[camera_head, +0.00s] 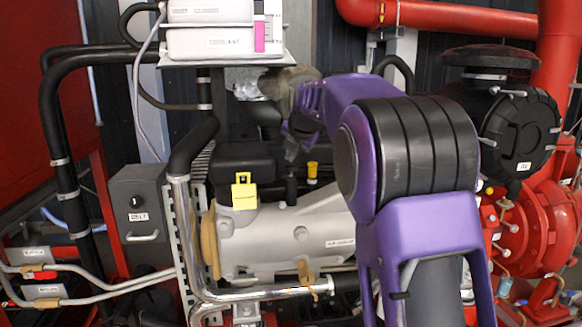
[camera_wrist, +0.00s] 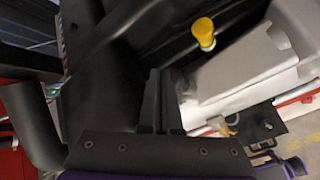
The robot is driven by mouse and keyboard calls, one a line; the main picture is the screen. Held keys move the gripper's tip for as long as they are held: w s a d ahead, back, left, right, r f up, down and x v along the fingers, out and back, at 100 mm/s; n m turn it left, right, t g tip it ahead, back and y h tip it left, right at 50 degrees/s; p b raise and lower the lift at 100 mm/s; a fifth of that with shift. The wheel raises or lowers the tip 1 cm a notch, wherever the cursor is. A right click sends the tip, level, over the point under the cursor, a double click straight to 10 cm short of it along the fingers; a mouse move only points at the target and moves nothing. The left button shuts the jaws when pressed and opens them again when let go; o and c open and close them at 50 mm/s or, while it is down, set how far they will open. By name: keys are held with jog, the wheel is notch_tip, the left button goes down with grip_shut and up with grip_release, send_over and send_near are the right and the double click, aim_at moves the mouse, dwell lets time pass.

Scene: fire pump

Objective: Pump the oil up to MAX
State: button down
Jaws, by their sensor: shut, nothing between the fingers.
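My gripper (camera_wrist: 160,76) is shut and empty in the wrist view, its dark fingers side by side. In the head view, a small yellow knob (camera_head: 312,170) stands behind the pale grey engine cylinder (camera_head: 300,240), just left of my purple arm. A yellow tag-like piece (camera_head: 244,190) sits at that cylinder's upper left. My fingers are hidden in the head view behind my arm and the dark parts. No oil level or MAX mark is readable.
A white tank labelled COOLANT (camera_head: 212,43) with a pink gauge hangs above. Black hoses (camera_head: 52,120) and a grey control box (camera_head: 140,215) stand left. Red pump housing (camera_head: 530,235) stands right. Dark pipework (camera_wrist: 100,90) crowds my fingers' left.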

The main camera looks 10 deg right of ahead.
aim_at(291, 166)
jog(key=shift+f+b, duration=0.95)
jog(key=shift+f, duration=0.25)
dwell(1.0)
jog(key=shift+r, duration=0.15)
jog(key=shift+r+p, duration=1.15)
jog(key=shift+r, duration=0.25)
jog(key=shift+r+p, duration=1.75)
jog(key=shift+r, duration=0.8)
